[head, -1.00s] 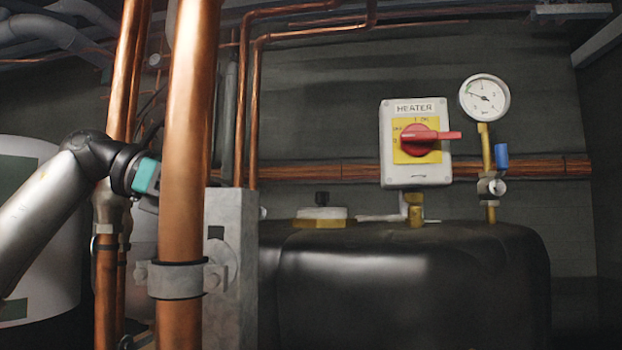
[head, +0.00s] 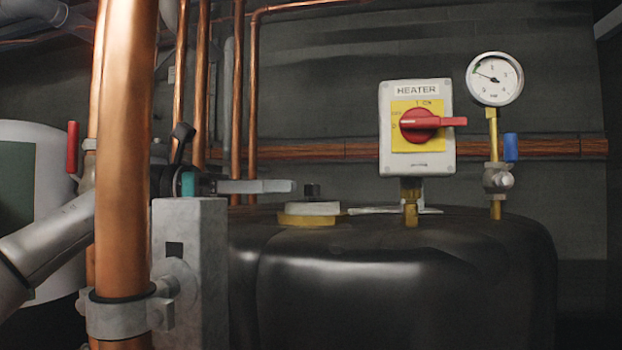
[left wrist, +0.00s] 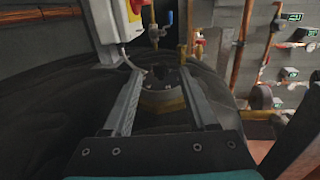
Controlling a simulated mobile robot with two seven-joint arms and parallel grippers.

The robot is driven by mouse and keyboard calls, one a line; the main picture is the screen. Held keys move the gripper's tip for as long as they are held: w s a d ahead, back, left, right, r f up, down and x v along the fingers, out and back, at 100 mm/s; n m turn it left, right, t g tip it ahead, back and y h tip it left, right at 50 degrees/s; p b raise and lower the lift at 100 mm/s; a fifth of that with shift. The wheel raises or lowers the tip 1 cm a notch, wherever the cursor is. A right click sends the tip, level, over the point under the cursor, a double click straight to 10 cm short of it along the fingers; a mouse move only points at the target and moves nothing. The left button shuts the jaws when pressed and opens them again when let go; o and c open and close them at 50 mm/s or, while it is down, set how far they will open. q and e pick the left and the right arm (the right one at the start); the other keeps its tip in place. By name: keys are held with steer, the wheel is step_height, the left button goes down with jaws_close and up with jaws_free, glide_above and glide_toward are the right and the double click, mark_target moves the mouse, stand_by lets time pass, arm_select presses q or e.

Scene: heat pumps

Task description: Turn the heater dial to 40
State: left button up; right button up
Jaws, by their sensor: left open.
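The heater dial (head: 421,125) is a red rotary knob on a yellow plate, with its handle pointing right. It sits on the white box labelled HEATER (head: 417,168). The box also shows at the top left of the left wrist view (left wrist: 104,30), with the red dial (left wrist: 137,6) cut off by the top edge. My left gripper (head: 291,186) is left of and below the box, apart from it, pointing right over the black tank. My right gripper is out of view.
A thick copper pipe (head: 124,150) and a grey bracket block (head: 190,270) stand in front of my left arm. The black tank (head: 400,280) lies below the box, with a brass-based cap (head: 309,219) on top. A pressure gauge (head: 495,78) and blue valve handle (head: 511,147) are to the right.

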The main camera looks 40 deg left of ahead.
mark_target(311, 186)
arm_select(q)
steer(key=p+x, duration=0.1)
steer(key=x, duration=0.3)
steer(key=shift+r+p, duration=0.15)
steer(key=shift+p, duration=0.15)
steer(key=shift+w+d, duration=0.4)
steer(key=shift+d, duration=0.1)
steer(key=shift+c, duration=0.2)
jaws_close()
